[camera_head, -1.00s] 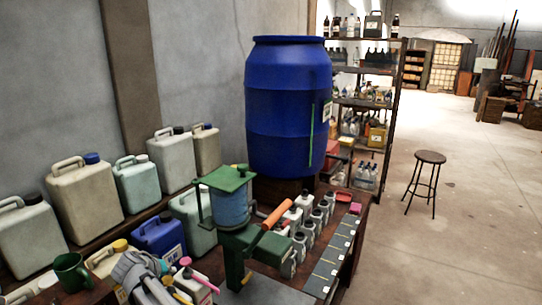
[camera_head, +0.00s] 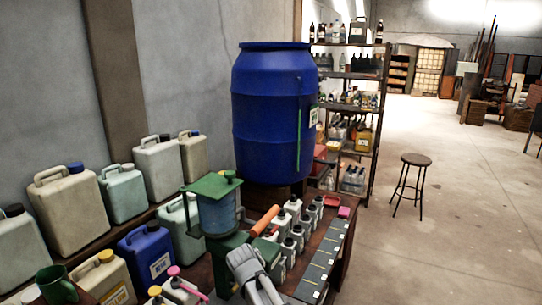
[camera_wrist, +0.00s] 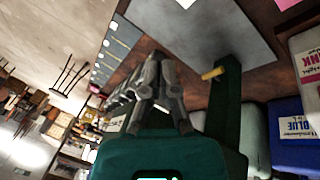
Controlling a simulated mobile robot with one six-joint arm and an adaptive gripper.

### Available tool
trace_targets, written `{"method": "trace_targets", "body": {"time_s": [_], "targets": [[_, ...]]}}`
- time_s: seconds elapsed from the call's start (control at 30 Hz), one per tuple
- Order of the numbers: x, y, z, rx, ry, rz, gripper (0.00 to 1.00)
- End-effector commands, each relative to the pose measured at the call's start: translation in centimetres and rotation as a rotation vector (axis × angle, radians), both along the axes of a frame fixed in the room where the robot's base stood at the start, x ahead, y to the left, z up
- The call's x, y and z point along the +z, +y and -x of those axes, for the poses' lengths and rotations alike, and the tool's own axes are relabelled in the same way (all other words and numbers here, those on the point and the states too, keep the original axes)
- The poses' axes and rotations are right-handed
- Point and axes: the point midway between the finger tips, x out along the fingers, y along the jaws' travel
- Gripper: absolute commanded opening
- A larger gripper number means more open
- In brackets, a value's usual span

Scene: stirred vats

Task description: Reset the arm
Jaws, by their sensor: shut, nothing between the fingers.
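My gripper (camera_head: 245,262) shows grey at the bottom middle of the head view, in front of the green hand-operated machine (camera_head: 217,188) with its blue cylinder and orange handle (camera_head: 264,221). In the wrist view my gripper (camera_wrist: 160,80) has its fingers together with nothing between them. I cannot tell how much space lies between the fingers and the machine.
A large blue barrel (camera_head: 270,110) stands behind the machine. Several jerrycans (camera_head: 72,208) line the wall at left. Small grey bottles (camera_head: 290,250) and a strip of dark plates (camera_head: 325,250) lie right of the machine. A stool (camera_head: 415,160) stands on open floor.

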Motion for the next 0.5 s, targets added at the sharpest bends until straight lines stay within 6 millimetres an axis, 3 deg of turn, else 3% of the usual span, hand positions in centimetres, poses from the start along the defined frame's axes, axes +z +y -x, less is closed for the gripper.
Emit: {"method": "trace_targets", "body": {"time_s": [0.03, 0.1, 0.5], "targets": [[-0.1, -1.9, 0.7, -0.020, 0.018, -0.012, 0.00], [-0.3, -3.9, 1.4, -0.039, 0.043, -0.031, 0.00], [-1.1, -13.6, 6.3, -0.141, 0.165, -0.161, 0.00]]}}
